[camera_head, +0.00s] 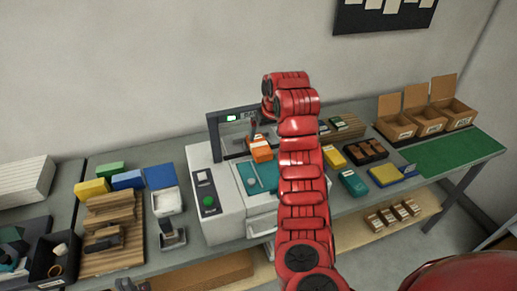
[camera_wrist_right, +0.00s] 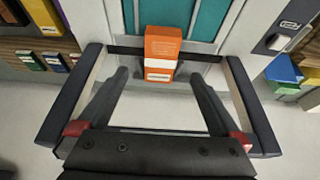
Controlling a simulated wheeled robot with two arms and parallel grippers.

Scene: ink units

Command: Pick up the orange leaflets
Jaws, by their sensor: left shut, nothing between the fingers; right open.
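The orange leaflets (camera_head: 260,150) form a small upright stack on the pale grey machine (camera_head: 212,213), beside its teal bed (camera_head: 262,176). In the right wrist view the leaflets (camera_wrist_right: 162,45) stand ahead, centred between the spread fingers of my right gripper (camera_wrist_right: 158,76). The right gripper is open and holds nothing. In the head view its dark fingers (camera_head: 253,128) hang just above the leaflets, partly hidden by my red arm. My left gripper (camera_head: 132,285) shows only as dark tips at the bottom edge, shut and empty, far from the leaflets.
A dark arch (camera_head: 213,136) rises over the machine near my right gripper. Cardboard boxes (camera_head: 428,120) and a green mat (camera_head: 455,152) are at right. Wooden slats (camera_head: 113,230), a white tray (camera_head: 166,202) and a black bin (camera_head: 53,262) crowd the left.

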